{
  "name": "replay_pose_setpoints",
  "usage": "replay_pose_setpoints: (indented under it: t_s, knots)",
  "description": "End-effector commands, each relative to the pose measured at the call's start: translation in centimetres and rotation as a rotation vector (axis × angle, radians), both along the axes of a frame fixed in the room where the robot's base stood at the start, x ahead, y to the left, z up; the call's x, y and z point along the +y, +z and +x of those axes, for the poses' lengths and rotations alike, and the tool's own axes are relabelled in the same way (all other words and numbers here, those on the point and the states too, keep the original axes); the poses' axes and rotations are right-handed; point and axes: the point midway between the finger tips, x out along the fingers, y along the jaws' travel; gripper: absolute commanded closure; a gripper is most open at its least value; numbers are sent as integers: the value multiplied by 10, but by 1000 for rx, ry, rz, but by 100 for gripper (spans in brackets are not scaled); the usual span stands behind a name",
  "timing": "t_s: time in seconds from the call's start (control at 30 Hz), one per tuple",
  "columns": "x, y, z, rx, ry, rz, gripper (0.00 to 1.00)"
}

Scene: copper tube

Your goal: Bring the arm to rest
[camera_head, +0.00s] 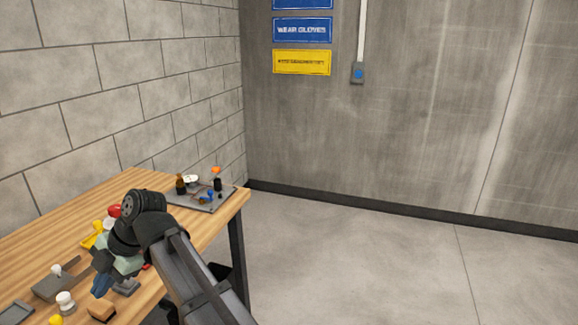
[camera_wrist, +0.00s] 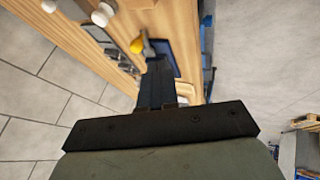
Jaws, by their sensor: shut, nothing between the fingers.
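My gripper (camera_head: 102,284) is above the near right part of the wooden workbench (camera_head: 60,216), pointing down toward the lower left. In the wrist view its dark fingers (camera_wrist: 157,84) are together, with nothing seen between them. My arm reaches in from the bottom of the head view and hides part of the bench behind it. I cannot make out a copper tube in either view.
A grey tray (camera_head: 202,203) with small bottles stands at the bench's far right corner. A dark grey block (camera_head: 55,284), a white-topped item (camera_head: 66,302) and a wooden block (camera_head: 103,311) lie near my gripper. The floor (camera_head: 390,250) right of the bench is clear.

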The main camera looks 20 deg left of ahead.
Motion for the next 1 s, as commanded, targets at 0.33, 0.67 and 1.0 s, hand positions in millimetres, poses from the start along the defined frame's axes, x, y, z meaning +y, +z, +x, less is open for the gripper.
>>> replay_pose_setpoints:
  t_s: [0.33,0.67,1.0]
  knots:
    - [-45,-98,75,82,-289,-173,100]
    - [-130,-220,153,193,-685,-394,100]
    - [-239,-334,199,308,-1084,-606,100]
